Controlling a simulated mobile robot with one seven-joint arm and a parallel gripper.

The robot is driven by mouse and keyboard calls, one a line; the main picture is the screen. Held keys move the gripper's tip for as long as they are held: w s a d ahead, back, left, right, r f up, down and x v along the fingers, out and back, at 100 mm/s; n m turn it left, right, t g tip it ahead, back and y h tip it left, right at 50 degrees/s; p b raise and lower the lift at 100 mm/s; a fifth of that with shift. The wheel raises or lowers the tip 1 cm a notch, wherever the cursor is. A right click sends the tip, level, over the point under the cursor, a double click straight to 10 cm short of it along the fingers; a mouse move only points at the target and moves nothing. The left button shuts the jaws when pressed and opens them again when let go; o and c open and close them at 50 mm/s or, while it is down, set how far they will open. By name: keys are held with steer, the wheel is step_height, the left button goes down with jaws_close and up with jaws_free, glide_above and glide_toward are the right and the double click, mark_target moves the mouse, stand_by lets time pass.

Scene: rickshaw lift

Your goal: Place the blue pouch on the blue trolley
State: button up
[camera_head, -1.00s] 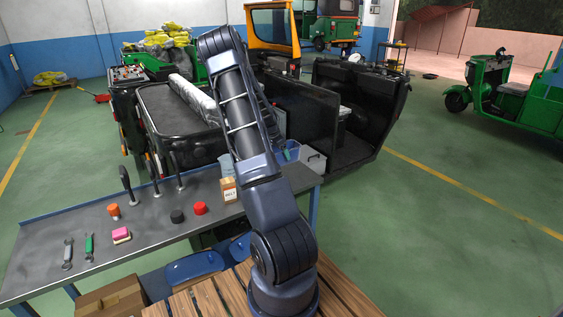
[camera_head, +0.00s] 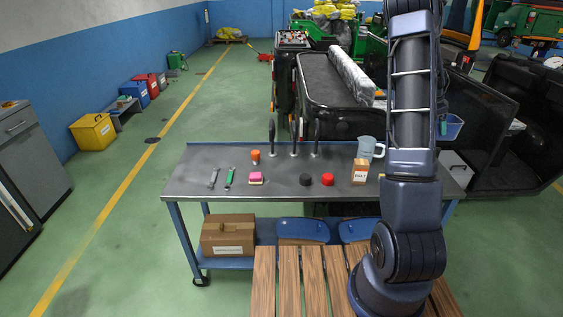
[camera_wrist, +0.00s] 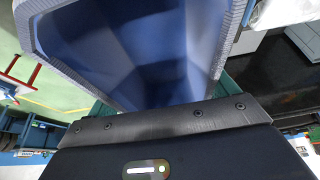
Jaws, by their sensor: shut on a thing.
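A blue pouch (camera_wrist: 130,50) with a pale stitched rim fills the top of the wrist view, its open inside facing the camera. My gripper (camera_wrist: 168,102) is shut on it, though the fingertips are mostly hidden. In the head view the pouch (camera_head: 450,128) shows as a small blue shape just right of my arm, raised beyond the trolley's right end. My arm hides the gripper there. The blue trolley (camera_head: 225,185) has a grey top, blue legs and castors, and stands in front of my base.
The trolley top holds upright black tools, a wrench (camera_head: 214,177), a pink block (camera_head: 256,177), black and red caps, a small carton (camera_head: 360,171) and a jug (camera_head: 368,147). Its middle front is fairly clear. A white container (camera_head: 455,165) is at the right. A cardboard box (camera_head: 228,235) sits below.

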step_height(320, 180, up, 5)
steer(key=w+a+n+t, duration=0.1)
steer(key=w+a+n, duration=0.1)
steer(key=w+a, duration=0.55)
steer(key=w+a+n, duration=0.1)
steer(key=w+a, duration=0.3)
steer(key=a, duration=0.6)
steer(key=w+a+n+t, duration=0.1)
steer(key=w+a+n, duration=0.1)
steer(key=w+a, duration=0.55)
steer(key=w+a+n+t+y, duration=0.25)
steer(key=a+n, duration=0.35)
steer(key=a, duration=3.5)
steer(key=s+a+n+y, duration=0.15)
steer(key=s+a, duration=0.45)
steer(key=a, duration=0.9)
steer(key=s+a+n, duration=0.3)
steer(key=s+a, duration=0.4)
steer(key=a, duration=0.7)
steer(key=s+a+n, duration=0.3)
steer(key=s+a, duration=0.3)
steer(key=a, duration=0.9)
steer(key=shift+f, duration=12.65)
